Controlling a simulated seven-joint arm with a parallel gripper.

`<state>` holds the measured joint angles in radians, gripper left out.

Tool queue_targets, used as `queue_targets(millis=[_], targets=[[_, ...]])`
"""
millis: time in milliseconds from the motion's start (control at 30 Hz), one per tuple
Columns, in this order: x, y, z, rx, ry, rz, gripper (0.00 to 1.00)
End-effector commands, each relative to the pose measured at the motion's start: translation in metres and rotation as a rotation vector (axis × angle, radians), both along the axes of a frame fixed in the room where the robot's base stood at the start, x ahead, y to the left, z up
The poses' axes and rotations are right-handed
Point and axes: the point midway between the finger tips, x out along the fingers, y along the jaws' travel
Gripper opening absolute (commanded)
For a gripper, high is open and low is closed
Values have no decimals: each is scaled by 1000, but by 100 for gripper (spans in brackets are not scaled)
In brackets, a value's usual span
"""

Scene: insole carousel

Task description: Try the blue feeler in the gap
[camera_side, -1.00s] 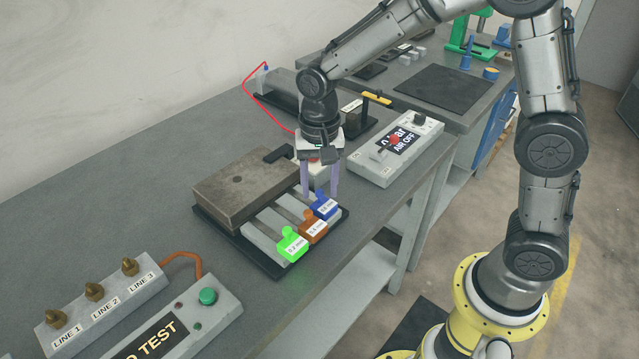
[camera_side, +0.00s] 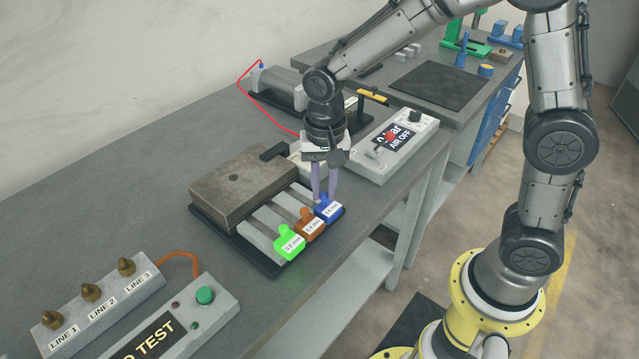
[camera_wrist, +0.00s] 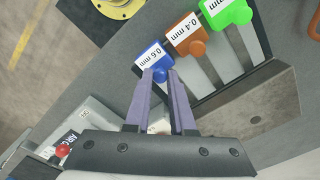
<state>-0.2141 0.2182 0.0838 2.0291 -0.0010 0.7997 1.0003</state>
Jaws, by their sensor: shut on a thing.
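The blue feeler (camera_side: 329,211), labelled 0.6 mm in the wrist view (camera_wrist: 150,58), lies in the black tray (camera_side: 262,265) at its right end. My gripper (camera_side: 325,198) points down over it, its purple fingers shut on the feeler's knob. In the wrist view my gripper's fingertips (camera_wrist: 160,76) meet at the blue knob and partly hide it. The orange feeler (camera_side: 309,225) and the green feeler (camera_side: 289,242) lie beside it in the tray. The gap itself cannot be made out; a brown-grey metal block (camera_side: 240,182) sits at the tray's back.
A grey control box marked AIR OFF (camera_side: 392,145) stands right of my gripper. A test box with a green button (camera_side: 205,295) and a block with brass fittings (camera_side: 90,292) stand front left. The bench between them and the tray is clear.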

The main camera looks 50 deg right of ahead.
Motion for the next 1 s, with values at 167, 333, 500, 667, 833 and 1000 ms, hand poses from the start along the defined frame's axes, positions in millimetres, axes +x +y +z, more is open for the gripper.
queue_targets(millis=[167, 333, 500, 667, 833, 1000], targets=[[-6, -1, -1, -3, 18, 0, 26], [-5, 0, -1, -2, 16, 0, 52], [-4, 0, -1, -2, 13, 0, 52], [-3, 0, 2, -1, 11, 0, 52], [-2, 0, 22, -1, 6, 0, 52], [-2, 0, 58, -1, 5, 0, 52]])
